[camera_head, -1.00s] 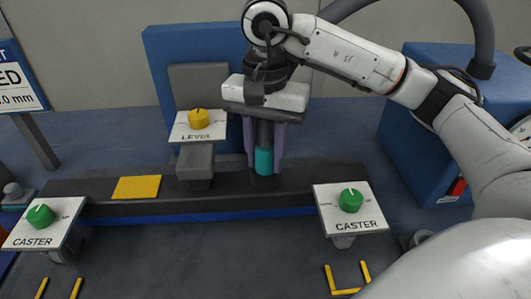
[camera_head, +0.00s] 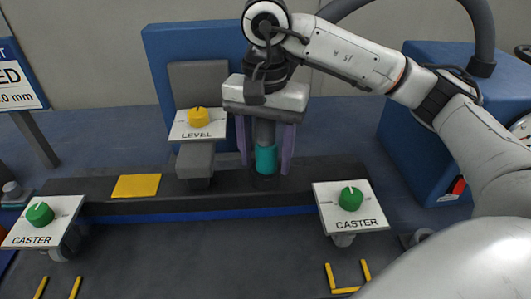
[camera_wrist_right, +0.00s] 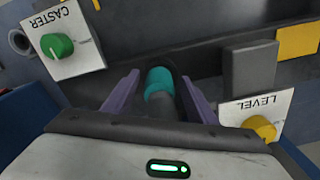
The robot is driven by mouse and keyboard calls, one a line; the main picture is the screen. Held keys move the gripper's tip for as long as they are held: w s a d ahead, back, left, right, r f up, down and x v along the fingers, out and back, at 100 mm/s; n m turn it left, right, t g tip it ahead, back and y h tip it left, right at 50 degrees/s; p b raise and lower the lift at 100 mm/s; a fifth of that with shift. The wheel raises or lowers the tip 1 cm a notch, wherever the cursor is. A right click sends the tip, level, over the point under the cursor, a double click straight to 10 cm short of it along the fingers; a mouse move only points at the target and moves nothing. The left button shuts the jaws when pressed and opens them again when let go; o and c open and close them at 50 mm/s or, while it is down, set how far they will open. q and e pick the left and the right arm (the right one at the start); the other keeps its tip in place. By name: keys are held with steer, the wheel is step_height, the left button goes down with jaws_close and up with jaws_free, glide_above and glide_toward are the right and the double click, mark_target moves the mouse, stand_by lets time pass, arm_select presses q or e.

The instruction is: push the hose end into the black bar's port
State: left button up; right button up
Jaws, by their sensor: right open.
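The hose end (camera_head: 265,158) is a grey hose with a teal collar and stands upright on the black bar (camera_head: 330,176). Its lower tip meets the dark port (camera_head: 264,182) in the bar; how deep it sits cannot be seen. My right gripper (camera_head: 264,168) points down over it with its two purple fingers open, one on each side of the collar, with gaps visible. In the right wrist view the teal collar (camera_wrist_right: 160,78) lies between the spread fingers. My left gripper is not in view.
A yellow LEVEL knob on a plate (camera_head: 198,124) stands just left of my right gripper. Green CASTER knobs stand at the left (camera_head: 39,215) and right (camera_head: 350,199). A yellow pad (camera_head: 136,186) lies on the bar. Blue cabinets (camera_head: 420,135) stand behind.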

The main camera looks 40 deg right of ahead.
steer(key=shift+w+r, duration=0.1)
steer(key=shift+r, duration=0.8)
step_height(320, 180, up, 7)
steer(key=shift+p, duration=0.95)
steer(key=shift+r, duration=0.7)
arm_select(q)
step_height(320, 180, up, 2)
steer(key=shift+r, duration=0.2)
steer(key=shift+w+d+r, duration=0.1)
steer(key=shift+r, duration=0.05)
